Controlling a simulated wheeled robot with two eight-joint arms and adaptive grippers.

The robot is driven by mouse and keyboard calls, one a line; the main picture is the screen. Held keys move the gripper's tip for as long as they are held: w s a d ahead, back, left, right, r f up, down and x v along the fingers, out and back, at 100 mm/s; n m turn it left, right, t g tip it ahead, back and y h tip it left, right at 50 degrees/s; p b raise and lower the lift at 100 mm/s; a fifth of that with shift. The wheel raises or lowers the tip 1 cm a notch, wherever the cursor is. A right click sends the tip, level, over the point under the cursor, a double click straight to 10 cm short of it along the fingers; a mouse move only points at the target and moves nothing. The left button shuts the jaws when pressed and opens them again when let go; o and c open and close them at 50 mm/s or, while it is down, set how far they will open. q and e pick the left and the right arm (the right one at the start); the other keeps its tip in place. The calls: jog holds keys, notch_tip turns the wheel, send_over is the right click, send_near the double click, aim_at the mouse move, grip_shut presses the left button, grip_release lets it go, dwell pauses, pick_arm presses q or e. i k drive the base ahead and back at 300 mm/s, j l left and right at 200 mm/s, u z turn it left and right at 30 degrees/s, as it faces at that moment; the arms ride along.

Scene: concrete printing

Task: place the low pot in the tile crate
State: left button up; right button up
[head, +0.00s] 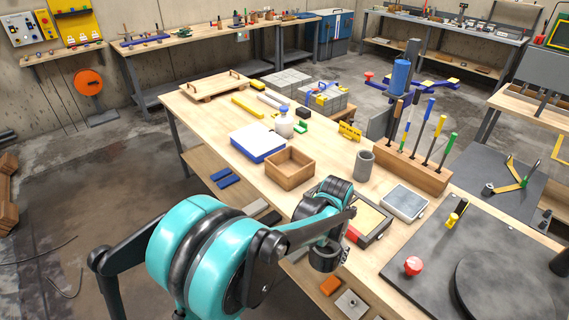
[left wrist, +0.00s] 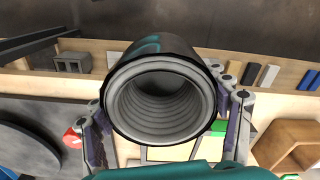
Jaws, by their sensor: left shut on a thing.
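My left gripper (head: 341,254) is over the near edge of the workbench, right of and nearer than the wooden crate (head: 290,169). In the left wrist view its two fingers stand on either side of a round grey pot (left wrist: 160,100) with a ribbed inside, and the gripper (left wrist: 165,122) is shut on it. The pot's open mouth faces the wrist camera and looks empty. In the head view I cannot clearly make out the pot behind the arm. The crate is open and looks empty; part of it also shows at the right of the left wrist view (left wrist: 290,143). My right gripper is not in view.
A taller grey cylinder (head: 364,165) stands right of the crate, near a wooden tool block (head: 410,170). A blue-and-white box (head: 258,142) stands behind the crate's left side. A framed tray (head: 369,218) and a grey slab (head: 404,202) lie near the gripper. A red button (head: 413,265) is at right.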

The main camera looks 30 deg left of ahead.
aim_at(290, 172)
jog(key=i+j, duration=0.25)
jog(key=j, duration=0.2)
jog(key=i+j, duration=0.25)
jog(key=j, duration=0.15)
jog(key=i+j, duration=0.25)
jog(key=j, duration=0.2)
jog(key=i+j, duration=0.25)
jog(key=j, duration=0.2)
jog(key=i+j, duration=0.25)
jog(key=j, duration=0.15)
jog(key=i+j, duration=0.25)
jog(key=j, duration=0.2)
